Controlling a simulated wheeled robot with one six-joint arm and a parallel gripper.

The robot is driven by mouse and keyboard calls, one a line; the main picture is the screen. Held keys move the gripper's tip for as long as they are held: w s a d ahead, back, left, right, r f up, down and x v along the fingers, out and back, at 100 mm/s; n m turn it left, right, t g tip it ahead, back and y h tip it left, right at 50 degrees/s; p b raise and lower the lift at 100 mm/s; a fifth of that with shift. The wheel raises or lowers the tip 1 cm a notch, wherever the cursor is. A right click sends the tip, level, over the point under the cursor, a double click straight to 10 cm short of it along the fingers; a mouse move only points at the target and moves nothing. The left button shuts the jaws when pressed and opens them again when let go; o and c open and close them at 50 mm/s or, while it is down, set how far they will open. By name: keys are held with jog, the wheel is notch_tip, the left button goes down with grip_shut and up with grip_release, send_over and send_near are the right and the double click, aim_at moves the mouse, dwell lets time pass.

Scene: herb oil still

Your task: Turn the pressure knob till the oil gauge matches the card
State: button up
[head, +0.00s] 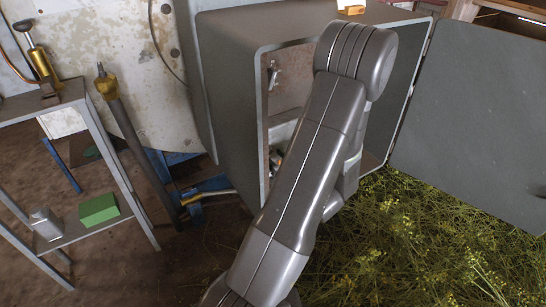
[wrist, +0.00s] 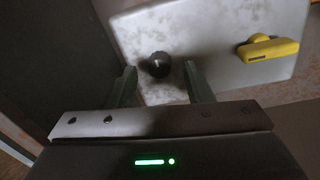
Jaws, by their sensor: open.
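A dark round knob (wrist: 158,64) stands on a pale, worn panel (wrist: 215,30) in the wrist view. My gripper (wrist: 160,68) is open, with one finger to each side of the knob in the picture. A gap shows between the knob and each finger, and I cannot tell how deep the fingertips reach along it. In the head view my arm reaches over a grey open cabinet (head: 230,75) and covers much of its inside. My gripper is hidden there. I see no gauge face or card in either view.
A yellow handle (wrist: 268,48) sits on the panel right of the knob. The cabinet door (head: 475,110) hangs open at right over loose green herbs (head: 420,245). A metal rack (head: 95,135) with a green block (head: 98,209) stands at left.

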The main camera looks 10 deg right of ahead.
jog(key=shift+w+a, duration=0.25)
jog(key=shift+w, duration=0.3)
jog(key=c, duration=1)
